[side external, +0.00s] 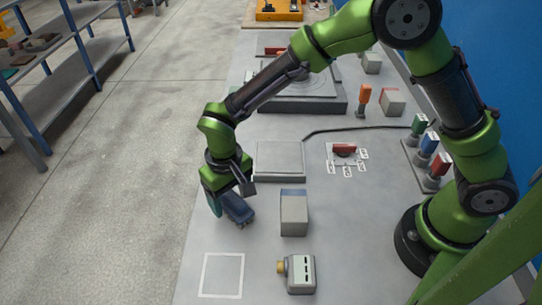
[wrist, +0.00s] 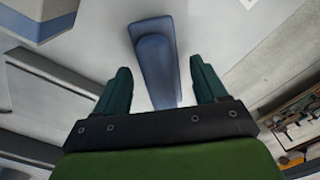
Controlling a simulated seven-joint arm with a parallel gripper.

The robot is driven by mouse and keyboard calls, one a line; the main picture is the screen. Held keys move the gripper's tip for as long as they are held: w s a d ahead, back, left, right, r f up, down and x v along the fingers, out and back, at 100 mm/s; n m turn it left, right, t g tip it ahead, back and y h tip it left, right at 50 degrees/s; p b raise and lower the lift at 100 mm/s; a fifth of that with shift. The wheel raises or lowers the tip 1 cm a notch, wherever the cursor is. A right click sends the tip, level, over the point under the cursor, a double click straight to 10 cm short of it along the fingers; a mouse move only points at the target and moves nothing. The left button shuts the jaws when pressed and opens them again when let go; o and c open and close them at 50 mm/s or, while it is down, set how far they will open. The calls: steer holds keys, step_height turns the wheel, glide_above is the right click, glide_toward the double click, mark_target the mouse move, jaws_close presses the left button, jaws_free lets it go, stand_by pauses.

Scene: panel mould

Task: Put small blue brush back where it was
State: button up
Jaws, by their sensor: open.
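The small blue brush (side external: 239,209) is near the left edge of the grey table, close to the tip of my gripper (side external: 226,204). In the wrist view the brush (wrist: 156,62) lies lengthwise between the two teal fingers of my gripper (wrist: 160,75). The fingers are apart, with a visible gap on each side of the brush. The near end of the brush is hidden behind the gripper body. I cannot tell from the side view whether the brush rests fully on the table.
A white outlined square (side external: 222,275) on the table is empty. A grey block with a bluish top (side external: 294,214) stands right of the brush. A flat grey plate (side external: 279,160) lies behind.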

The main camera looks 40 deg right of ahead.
mark_target(230, 194)
step_height(230, 194, up, 12)
steer(key=s+d+r+m+t+y, duration=0.25)
steer(key=s+d+r, duration=0.25)
steer(key=d+r, duration=0.6)
steer(key=s+d+f+m+t, duration=0.1)
steer(key=s+d+t, duration=0.3)
steer(key=s+d, duration=0.4)
steer(key=shift+s+d+t, duration=0.3)
steer(key=shift+d+t, duration=0.05)
steer(key=shift+d, duration=0.75)
